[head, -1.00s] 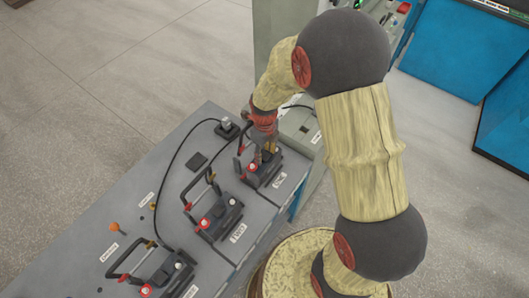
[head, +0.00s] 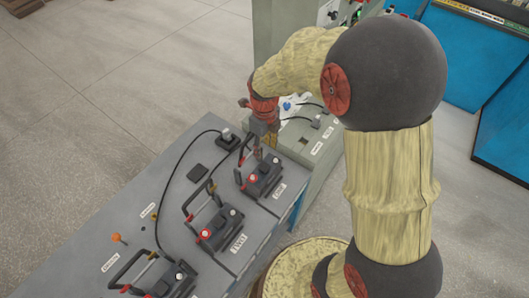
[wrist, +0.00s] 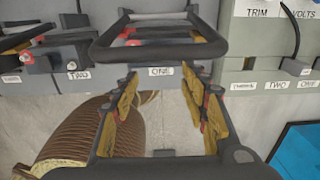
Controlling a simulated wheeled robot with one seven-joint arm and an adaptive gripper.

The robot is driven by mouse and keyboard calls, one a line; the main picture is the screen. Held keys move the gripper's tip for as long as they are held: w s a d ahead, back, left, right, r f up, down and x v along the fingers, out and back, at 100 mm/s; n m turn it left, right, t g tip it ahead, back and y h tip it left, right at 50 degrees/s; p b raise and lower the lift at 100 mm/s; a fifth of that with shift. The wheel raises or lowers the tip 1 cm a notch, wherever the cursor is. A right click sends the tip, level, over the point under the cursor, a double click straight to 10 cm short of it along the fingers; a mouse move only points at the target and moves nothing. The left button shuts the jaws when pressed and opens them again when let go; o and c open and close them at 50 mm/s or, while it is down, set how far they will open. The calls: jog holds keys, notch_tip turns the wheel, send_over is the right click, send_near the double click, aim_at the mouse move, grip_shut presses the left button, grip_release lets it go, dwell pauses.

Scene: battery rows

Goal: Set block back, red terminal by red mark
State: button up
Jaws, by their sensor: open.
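The block at the ONE label (head: 262,178) stands in its place on the grey bench, dark, with its handle up and a red terminal at its left end in the head view. In the wrist view its handle (wrist: 158,52) lies just beyond my fingertips. My gripper (wrist: 160,100) is open and empty, with nothing between its yellow-padded fingers. In the head view my gripper (head: 268,130) is above and behind the block, partly overlapping its handle. I cannot make out a red mark at the block's place.
A second handled block (head: 218,228) stands at TWO, and a third (head: 170,284) is cut off at the bottom edge. A grey cabinet (head: 300,145) with labels and cables is close to my gripper. A black cable (head: 168,180) and an orange knob (head: 118,238) are on the bench.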

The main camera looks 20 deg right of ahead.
jog(key=s+r+n+t, duration=0.1)
jog(key=s+r+n, duration=0.3)
jog(key=r+n, duration=0.25)
jog(key=s+r+n+t, duration=0.2)
jog(key=s+r+n, duration=0.1)
jog(key=r+n, duration=0.4)
jog(key=s+r+n+t, duration=0.2)
jog(key=s+r+n, duration=0.6)
jog(key=s+n, duration=0.4)
jog(key=n, duration=0.3)
jog(key=shift+s+r+n+t, duration=0.25)
jog(key=shift+r+n+t, duration=0.05)
jog(key=shift+r+n, duration=0.05)
jog(key=o, duration=1)
